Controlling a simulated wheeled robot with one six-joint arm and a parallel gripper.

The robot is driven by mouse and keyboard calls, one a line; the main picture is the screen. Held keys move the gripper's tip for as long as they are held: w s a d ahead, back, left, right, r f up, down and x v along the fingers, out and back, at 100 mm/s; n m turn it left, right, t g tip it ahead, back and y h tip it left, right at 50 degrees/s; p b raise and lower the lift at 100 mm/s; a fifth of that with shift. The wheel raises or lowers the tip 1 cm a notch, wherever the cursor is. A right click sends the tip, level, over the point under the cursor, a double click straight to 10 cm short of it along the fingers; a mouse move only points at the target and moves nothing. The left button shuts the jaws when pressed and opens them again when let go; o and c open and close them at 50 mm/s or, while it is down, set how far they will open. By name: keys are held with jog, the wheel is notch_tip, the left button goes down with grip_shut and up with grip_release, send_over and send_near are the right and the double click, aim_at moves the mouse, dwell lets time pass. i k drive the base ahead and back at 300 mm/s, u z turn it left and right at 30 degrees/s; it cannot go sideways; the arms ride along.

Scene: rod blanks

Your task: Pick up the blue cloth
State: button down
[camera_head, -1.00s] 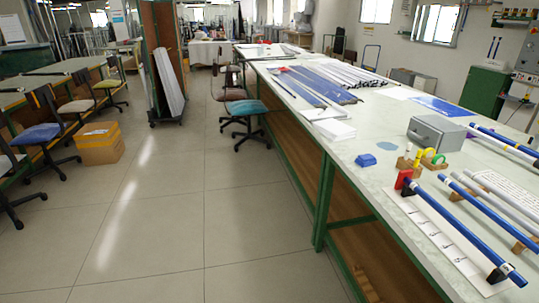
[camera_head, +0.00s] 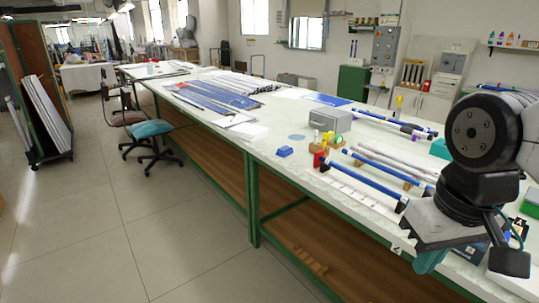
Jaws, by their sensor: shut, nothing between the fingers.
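The blue cloth (camera_head: 284,151) is a small, bright blue, bunched or folded bundle. It lies on the pale top of the long workbench (camera_head: 262,160), close to the front edge. It stands apart from the grey metal box and the colored holders to its right. Nothing covers it. My arm shows at the right side of the picture, well to the right of the cloth.
Blue rods (camera_head: 362,183) on supports lie to the right. A teal chair (camera_head: 153,129) stands left of the bench. The floor before the bench is clear.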

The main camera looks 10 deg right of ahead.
aim_at(285, 150)
jog(key=u, duration=0.65)
jog(key=i, duration=0.95)
jog(key=u, duration=0.5)
jog(key=i, duration=0.85)
jog(key=z, duration=0.8)
jog(key=i, duration=0.95)
jog(key=z, duration=0.85)
